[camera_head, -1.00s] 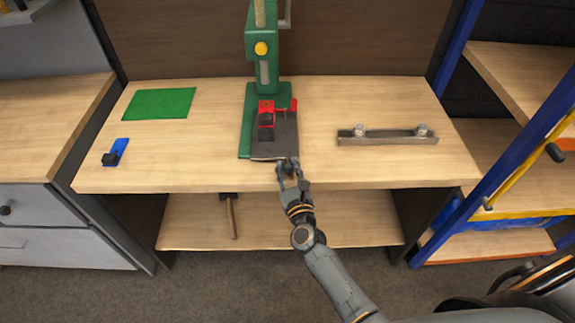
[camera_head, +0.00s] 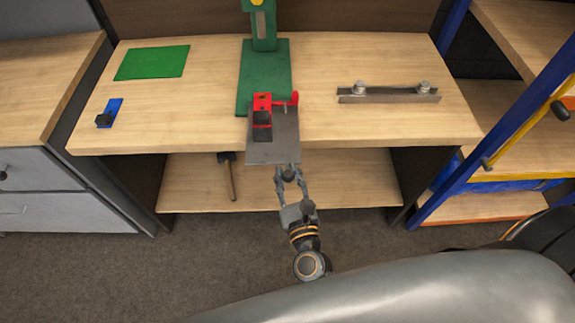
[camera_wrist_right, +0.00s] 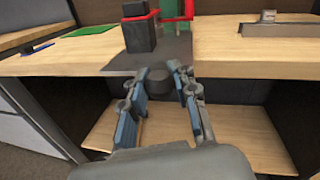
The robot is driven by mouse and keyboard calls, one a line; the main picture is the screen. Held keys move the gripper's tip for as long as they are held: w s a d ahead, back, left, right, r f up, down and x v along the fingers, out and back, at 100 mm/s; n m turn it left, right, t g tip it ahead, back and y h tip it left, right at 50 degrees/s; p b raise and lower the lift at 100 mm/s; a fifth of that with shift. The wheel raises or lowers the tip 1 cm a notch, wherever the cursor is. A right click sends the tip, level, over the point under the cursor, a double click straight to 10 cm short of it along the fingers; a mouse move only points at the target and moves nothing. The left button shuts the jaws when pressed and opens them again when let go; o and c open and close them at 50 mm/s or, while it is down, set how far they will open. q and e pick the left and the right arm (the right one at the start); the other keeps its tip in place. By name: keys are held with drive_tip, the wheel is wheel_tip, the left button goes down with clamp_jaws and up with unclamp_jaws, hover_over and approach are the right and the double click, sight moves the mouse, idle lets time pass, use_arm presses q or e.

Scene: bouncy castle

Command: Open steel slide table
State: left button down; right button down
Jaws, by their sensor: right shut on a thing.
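The steel slide table (camera_head: 273,151) is a dark grey plate on the green press base (camera_head: 264,73). It sticks out past the workbench's front edge, with a red and black clamp (camera_head: 262,104) on top. My right gripper (camera_head: 288,174) is at the plate's front edge, shut on a small dark knob there. In the right wrist view, the fingers (camera_wrist_right: 165,88) stand either side of the round dark knob (camera_wrist_right: 187,80), with the plate (camera_wrist_right: 160,50) just beyond. My left gripper is not in view.
The wooden workbench (camera_head: 190,100) also holds a green mat (camera_head: 152,62), a blue and black item (camera_head: 110,113) and a steel bar with bolts (camera_head: 388,95). A hammer (camera_head: 230,178) lies on the lower shelf. A blue-framed shelf (camera_head: 500,110) stands at right.

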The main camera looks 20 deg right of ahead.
drive_tip(key=shift+s, duration=0.1)
drive_tip(key=c, duration=1)
unclamp_jaws()
drive_tip(key=shift+s, duration=0.1)
drive_tip(key=s, duration=0.7)
drive_tip(key=s+a, duration=0.1)
drive_tip(key=s, duration=0.3)
drive_tip(key=shift+s, duration=0.35)
drive_tip(key=s+f+n+g+y, duration=0.2)
drive_tip(key=f+n+g, duration=0.2)
drive_tip(key=f+n, duration=0.9)
drive_tip(key=s+f+n+g+y, duration=0.35)
drive_tip(key=f+n, duration=0.65)
drive_tip(key=f, duration=0.6)
drive_tip(key=s+d+f+n+g+h, duration=0.1)
drive_tip(key=s+d+f+n+g, duration=0.2)
drive_tip(key=s+d+f+n, duration=0.1)
drive_tip(key=s+d+f+n+g+h, duration=0.1)
drive_tip(key=s+d+f+n+g, duration=0.2)
drive_tip(key=s+f, duration=0.4)
drive_tip(key=s+d+f+n+g+h, duration=0.2)
drive_tip(key=s+d+f+n+g, duration=0.1)
drive_tip(key=s+d+f+n, duration=0.2)
drive_tip(key=shift+s+f+n+g, duration=0.2)
drive_tip(key=shift+s+n, duration=0.25)
drive_tip(key=shift+n, duration=0.15)
drive_tip(key=shift+s+f+n+g, duration=0.1)
drive_tip(key=shift+s+f+n, duration=0.05)
drive_tip(key=shift+s+n, duration=0.4)
